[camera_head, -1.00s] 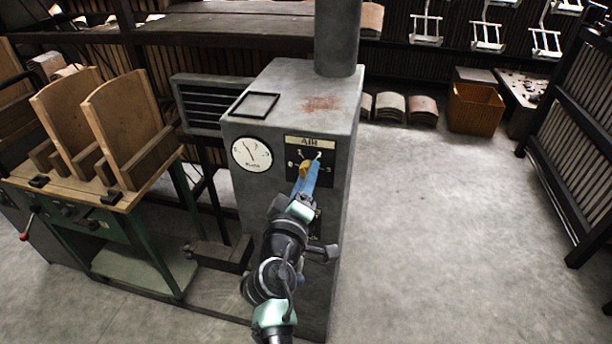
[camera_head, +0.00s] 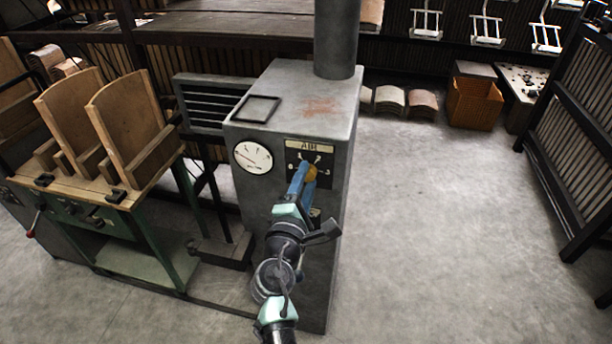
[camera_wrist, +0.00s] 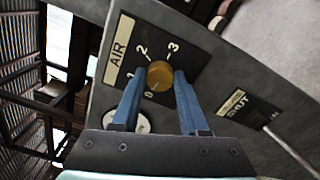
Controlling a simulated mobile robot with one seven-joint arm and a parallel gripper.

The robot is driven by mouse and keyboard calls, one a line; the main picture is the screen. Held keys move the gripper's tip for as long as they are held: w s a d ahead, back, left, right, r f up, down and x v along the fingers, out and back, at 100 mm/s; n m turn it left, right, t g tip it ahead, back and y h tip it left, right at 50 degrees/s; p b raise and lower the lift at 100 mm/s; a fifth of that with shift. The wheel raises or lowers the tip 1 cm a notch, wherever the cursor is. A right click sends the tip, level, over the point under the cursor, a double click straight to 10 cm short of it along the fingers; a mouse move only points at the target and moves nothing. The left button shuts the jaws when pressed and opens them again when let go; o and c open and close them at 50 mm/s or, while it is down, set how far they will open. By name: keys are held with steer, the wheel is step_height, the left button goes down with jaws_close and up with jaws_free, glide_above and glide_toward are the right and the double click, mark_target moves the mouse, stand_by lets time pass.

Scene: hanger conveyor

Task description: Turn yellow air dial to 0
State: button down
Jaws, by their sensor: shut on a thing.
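The yellow air dial (camera_wrist: 160,75) sits on a dark plate headed AIR, with numbers from 0 to 3 around it, on the front of a grey metal cabinet (camera_head: 330,205). In the wrist view the dial lies between the tips of my gripper's two blue fingers (camera_wrist: 159,74), which are shut on it. The 0 shows at the dial's lower left there. In the head view my gripper (camera_head: 304,168) reaches up to the plate, and the yellow dial (camera_head: 311,174) shows beside the fingers' right side.
A round white gauge (camera_head: 253,157) is left of the plate. A plate reading SHUT (camera_wrist: 240,105) is beside the air plate in the wrist view. A green-legged bench (camera_head: 125,205) with wooden pieces stands left. The floor right of the cabinet is clear.

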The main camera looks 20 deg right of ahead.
steer(key=shift+n+p, duration=0.3)
steer(key=shift+n, duration=0.6)
steer(key=shift+c, duration=2.1)
jaws_free()
steer(key=v, duration=1.3)
